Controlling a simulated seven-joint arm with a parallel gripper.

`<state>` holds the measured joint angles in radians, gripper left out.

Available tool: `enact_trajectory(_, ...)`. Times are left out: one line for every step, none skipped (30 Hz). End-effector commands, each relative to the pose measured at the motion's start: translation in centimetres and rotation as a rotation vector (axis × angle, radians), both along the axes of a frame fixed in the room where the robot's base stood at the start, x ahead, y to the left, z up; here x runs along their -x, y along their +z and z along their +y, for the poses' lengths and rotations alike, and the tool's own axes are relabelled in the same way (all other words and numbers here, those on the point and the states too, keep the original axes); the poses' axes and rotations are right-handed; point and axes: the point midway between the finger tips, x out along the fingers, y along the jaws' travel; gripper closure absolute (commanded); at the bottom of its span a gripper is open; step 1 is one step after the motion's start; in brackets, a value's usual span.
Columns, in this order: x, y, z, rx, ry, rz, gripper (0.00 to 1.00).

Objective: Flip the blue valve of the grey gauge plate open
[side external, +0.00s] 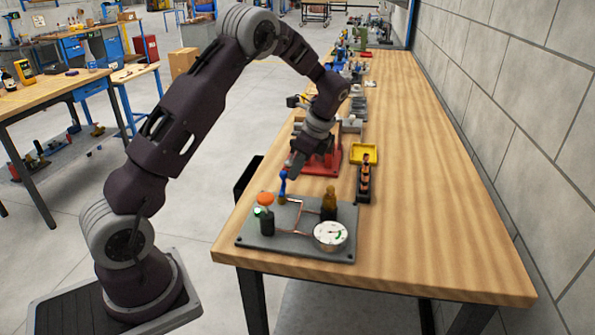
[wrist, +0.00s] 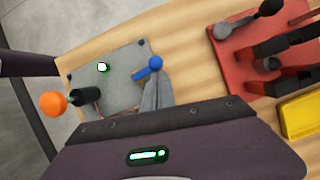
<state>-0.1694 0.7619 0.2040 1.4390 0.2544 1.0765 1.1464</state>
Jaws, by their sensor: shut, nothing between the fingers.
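The grey gauge plate (side external: 283,240) lies near the front left of the wooden bench. It carries a white round gauge (side external: 330,234), thin copper tubing, an orange knob (side external: 265,198) and a brass fitting (side external: 329,199). The blue valve (side external: 283,185) stands up at the plate's far edge, its handle roughly upright. My gripper (side external: 293,168) is shut and empty, pointing down just above and beside the handle's top. In the wrist view the blue valve (wrist: 149,68) shows just beyond the fingertips (wrist: 157,84); whether they touch cannot be told. The gauge is hidden there.
A red stand (side external: 322,160) is just behind my gripper, with a yellow tray (side external: 363,154) to its right. A black holder with orange-handled tools (side external: 364,185) stands right of the plate. The bench's right side is clear; a wall runs along it.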

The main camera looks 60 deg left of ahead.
Motion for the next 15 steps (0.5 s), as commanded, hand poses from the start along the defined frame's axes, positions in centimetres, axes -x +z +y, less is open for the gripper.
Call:
enact_trajectory(0.0,0.0,0.2,-0.001,0.024,0.001,1.00)
enact_trajectory(0.0,0.0,0.3,0.000,0.042,0.000,1.00)
enact_trajectory(0.0,0.0,0.4,-0.001,0.069,0.000,1.00)
enact_trajectory(0.1,0.0,0.5,-0.002,0.092,0.001,1.00)
enact_trajectory(0.1,0.0,0.7,-0.001,0.117,0.000,1.00)
enact_trajectory(0.2,0.0,0.8,-0.001,0.153,0.001,1.00)
enact_trajectory(0.2,0.0,1.0,-0.001,0.182,0.000,1.00)
enact_trajectory(0.3,0.0,1.1,-0.002,0.211,0.000,1.00)
enact_trajectory(0.3,0.0,1.3,-0.001,0.248,0.001,1.00)
enact_trajectory(0.4,0.0,1.4,-0.001,0.278,0.000,1.00)
enact_trajectory(0.4,0.0,1.5,-0.001,0.306,0.001,1.00)
enact_trajectory(0.5,0.0,1.7,-0.001,0.343,0.000,1.00)
enact_trajectory(0.6,0.0,1.8,-0.001,0.374,0.001,1.00)
enact_trajectory(0.7,0.0,1.9,0.000,0.401,0.000,1.00)
enact_trajectory(0.8,0.0,2.1,-0.001,0.439,0.000,1.00)
